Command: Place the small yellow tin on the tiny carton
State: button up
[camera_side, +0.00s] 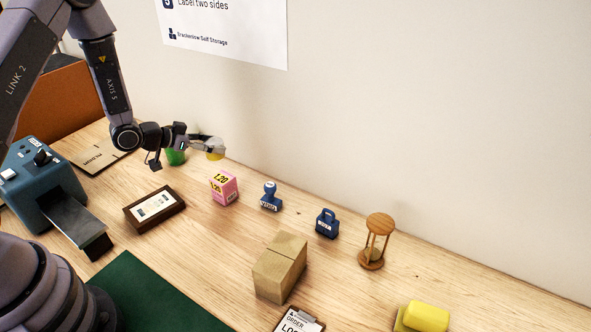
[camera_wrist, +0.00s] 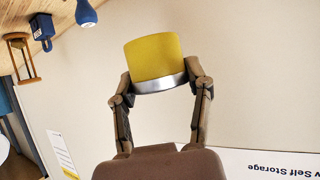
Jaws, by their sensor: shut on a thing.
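My gripper (camera_side: 208,147) is shut on the small yellow tin (camera_side: 215,154) and holds it out near the wall. In the wrist view the yellow tin (camera_wrist: 152,58), with a silver rim, sits between the two fingertips (camera_wrist: 160,85). A small closed brown carton (camera_side: 279,270) stands on the table in the side view, well in front and to the right of the gripper. Its top is bare, with a seam across it. The carton does not show in the wrist view.
A framed card (camera_side: 154,207) lies left. A green cup (camera_side: 175,157) is beside the gripper. A yellow block (camera_side: 426,316) sits front right.

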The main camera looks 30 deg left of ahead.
jog(key=s+d+r+m+g+h, duration=0.1)
jog(key=s+d+m+g+h, duration=0.15)
jog(key=d, duration=0.55)
jog(key=s+d+r+m+g+h, duration=0.1)
jog(key=d+m+h, duration=0.15)
jog(key=d, duration=0.45)
jog(key=r+m+g+h, duration=0.1)
jog(key=m+g+h, duration=0.1)
jog(key=m+g, duration=0.35)
send_over(280, 254)
notch_tip(280, 254, down, 8)
jog(key=shift+r, duration=0.25)
jog(key=shift+f, duration=0.1)
jog(key=shift+f, duration=0.15)
jog(key=o, duration=1.2)
